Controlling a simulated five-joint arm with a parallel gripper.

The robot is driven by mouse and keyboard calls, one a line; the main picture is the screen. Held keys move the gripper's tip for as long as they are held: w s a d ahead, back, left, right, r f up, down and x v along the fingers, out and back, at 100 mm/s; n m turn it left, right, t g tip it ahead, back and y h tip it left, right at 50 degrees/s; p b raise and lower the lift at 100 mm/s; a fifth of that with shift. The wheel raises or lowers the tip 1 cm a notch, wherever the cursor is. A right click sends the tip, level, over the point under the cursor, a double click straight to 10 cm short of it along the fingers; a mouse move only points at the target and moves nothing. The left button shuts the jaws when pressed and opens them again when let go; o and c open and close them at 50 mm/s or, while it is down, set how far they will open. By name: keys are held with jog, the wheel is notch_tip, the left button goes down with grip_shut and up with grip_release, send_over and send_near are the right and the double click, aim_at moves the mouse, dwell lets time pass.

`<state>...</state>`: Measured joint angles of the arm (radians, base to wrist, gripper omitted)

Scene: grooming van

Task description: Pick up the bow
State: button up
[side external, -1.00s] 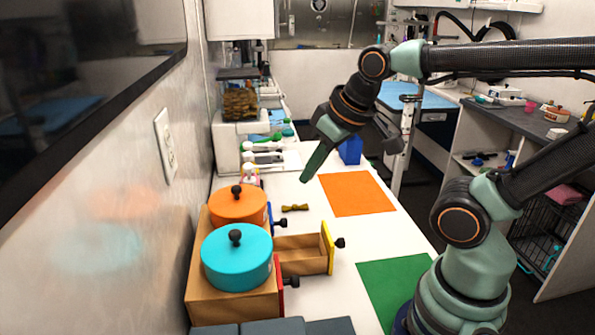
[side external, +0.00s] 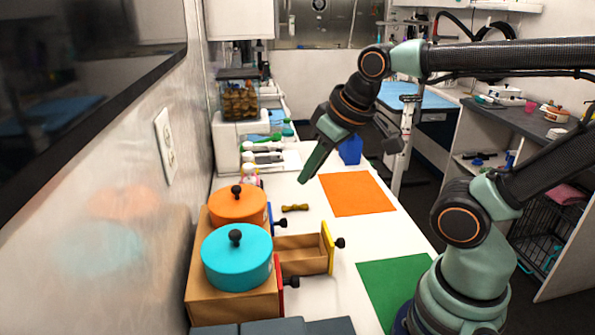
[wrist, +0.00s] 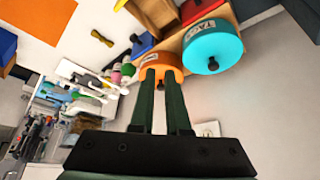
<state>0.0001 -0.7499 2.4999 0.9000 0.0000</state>
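The bow (side external: 295,208) is a small olive-gold piece lying flat on the white counter, between the orange-lidded pot and the orange mat. In the wrist view the bow (wrist: 102,38) shows at upper left, clear of my fingers. My gripper (side external: 303,181) hangs above the counter, just behind and above the bow in the side view, touching nothing. In the wrist view my gripper (wrist: 160,74) has its two dark green fingers a little apart, with a narrow empty gap between them.
Beside the bow stands a wooden drawer box (side external: 203,292) bearing an orange-lidded pot (side external: 236,204) and a turquoise-lidded pot (side external: 236,258). Its yellow-fronted drawer (side external: 328,247) stands open. An orange mat (side external: 357,194), green mat (side external: 392,286) and blue block (side external: 351,151) are also on the counter.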

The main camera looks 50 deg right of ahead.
jog(key=o, duration=0.7)
jog(key=shift+c, duration=0.2)
jog(key=n+g, duration=0.6)
jog(key=n, duration=0.1)
send_over(306, 205)
jog(key=f, duration=1.9)
jog(key=shift+s+a+f, duration=0.1)
jog(key=shift+a+f, duration=0.15)
jog(key=shift+a, duration=0.15)
jog(key=shift+d+f, duration=0.2)
jog(key=shift+f, duration=1.15)
jog(key=shift+d+f, duration=0.15)
jog(key=shift+f, duration=1.2)
